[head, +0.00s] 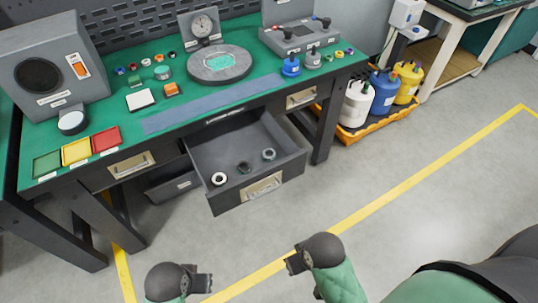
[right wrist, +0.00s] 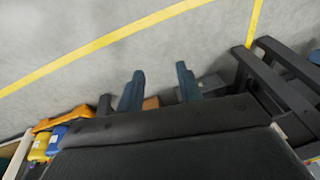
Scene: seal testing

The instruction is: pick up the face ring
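Three small rings lie in the open drawer (head: 213,152) below the bench: a pale ring with a dark centre (head: 219,179), a dark ring (head: 244,167) and a grey-blue ring (head: 269,154). I cannot tell which of them is the face ring. My left gripper (head: 203,283) is in front of the drawer at the bottom of the head view, apart from the rings; its fingers are too small to read. My right gripper (head: 293,262) is also in front of the drawer, apart from the rings. In the right wrist view its two fingers (right wrist: 160,68) are spread with nothing between them.
The green bench top (head: 245,92) carries a round grey plate (head: 220,65), a gauge (head: 202,27), coloured trays (head: 76,151) and small parts. Jugs (head: 383,90) stand in an orange tray at the right. The floor before the drawer is clear.

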